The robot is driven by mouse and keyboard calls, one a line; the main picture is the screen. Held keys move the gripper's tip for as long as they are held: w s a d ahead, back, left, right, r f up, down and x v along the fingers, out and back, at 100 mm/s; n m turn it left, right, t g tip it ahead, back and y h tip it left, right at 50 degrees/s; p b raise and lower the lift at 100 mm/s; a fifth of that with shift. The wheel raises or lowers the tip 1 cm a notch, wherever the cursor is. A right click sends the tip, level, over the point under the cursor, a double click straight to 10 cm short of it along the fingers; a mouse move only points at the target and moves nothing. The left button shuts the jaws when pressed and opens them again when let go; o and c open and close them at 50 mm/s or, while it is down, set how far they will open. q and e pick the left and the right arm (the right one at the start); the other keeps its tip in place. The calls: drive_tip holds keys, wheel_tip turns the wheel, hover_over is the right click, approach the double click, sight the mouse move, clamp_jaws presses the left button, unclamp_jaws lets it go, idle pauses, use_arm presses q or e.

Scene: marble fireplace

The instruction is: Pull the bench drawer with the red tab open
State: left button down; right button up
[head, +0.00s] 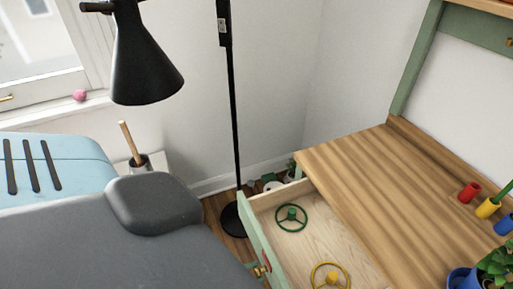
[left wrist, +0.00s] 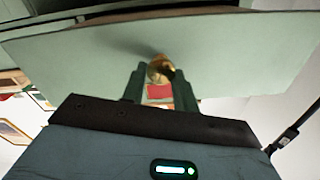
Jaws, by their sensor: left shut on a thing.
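The bench drawer (head: 253,227) has a pale green front and stands pulled out from under the wooden bench top (head: 370,185). A green wheel (head: 291,217) and a yellow wheel (head: 329,277) lie inside it. In the left wrist view, my left gripper (left wrist: 160,76) is shut on the drawer's brass knob (left wrist: 159,66), with a dark finger on each side. The red tab (left wrist: 159,91) shows between the fingers, by the knob. In the head view my grey arm hides most of this gripper. My right gripper is in neither view.
A black floor lamp (head: 234,120) stands behind the drawer, near the wall. Red (head: 470,192), yellow (head: 488,207) and blue (head: 505,223) cups and a potted plant (head: 495,268) stand on the bench top. A light blue surface (head: 75,160) with dark slots is at left.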

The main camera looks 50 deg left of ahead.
use_arm(q)
drive_tip(key=c, duration=1.1)
unclamp_jaws()
drive_tip(key=b+v, duration=0.1)
drive_tip(key=v, duration=0.6)
drive_tip(key=shift+s+a, duration=0.15)
drive_tip(key=shift+s, duration=0.2)
